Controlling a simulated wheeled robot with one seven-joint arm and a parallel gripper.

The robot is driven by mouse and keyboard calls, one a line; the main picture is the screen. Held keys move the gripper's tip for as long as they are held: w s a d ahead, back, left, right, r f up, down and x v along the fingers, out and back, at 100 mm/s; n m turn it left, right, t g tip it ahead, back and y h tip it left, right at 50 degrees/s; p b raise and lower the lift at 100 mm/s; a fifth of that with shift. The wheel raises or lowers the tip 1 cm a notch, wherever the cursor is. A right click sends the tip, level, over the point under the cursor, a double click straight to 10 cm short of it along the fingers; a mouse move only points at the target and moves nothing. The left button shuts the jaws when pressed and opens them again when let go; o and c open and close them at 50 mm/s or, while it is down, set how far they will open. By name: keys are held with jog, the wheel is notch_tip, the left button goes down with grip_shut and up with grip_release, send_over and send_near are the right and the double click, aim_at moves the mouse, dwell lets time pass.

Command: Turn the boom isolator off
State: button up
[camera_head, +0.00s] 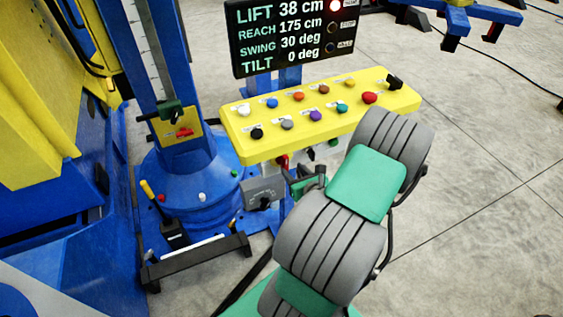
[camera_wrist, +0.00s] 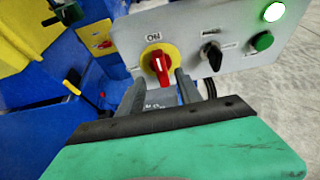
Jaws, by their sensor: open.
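A red rotary handle on a round yellow plate (camera_wrist: 157,62), an isolator switch, sits on a grey panel in the wrist view. In the head view only a bit of red (camera_head: 282,161) shows under the yellow console. My gripper (camera_wrist: 160,80) is open, its two grey fingers on either side of the handle's lower end. Whether they touch it I cannot tell. My arm largely hides the gripper in the head view.
The grey panel (camera_wrist: 225,35) also carries a black selector (camera_wrist: 210,53), a green button (camera_wrist: 262,41) and a lit white lamp (camera_wrist: 274,12). The yellow console (camera_head: 240,145) with several knobs overhangs it. Another red handle (camera_head: 184,132) is on the blue column. A grey box (camera_head: 264,187) stands nearby.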

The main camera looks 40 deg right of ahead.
aim_at(287, 164)
jog(key=x, duration=0.6)
jog(key=shift+w+d+f, duration=0.1)
jog(key=shift+d, duration=0.05)
jog(key=shift+c, duration=0.4)
grip_shut()
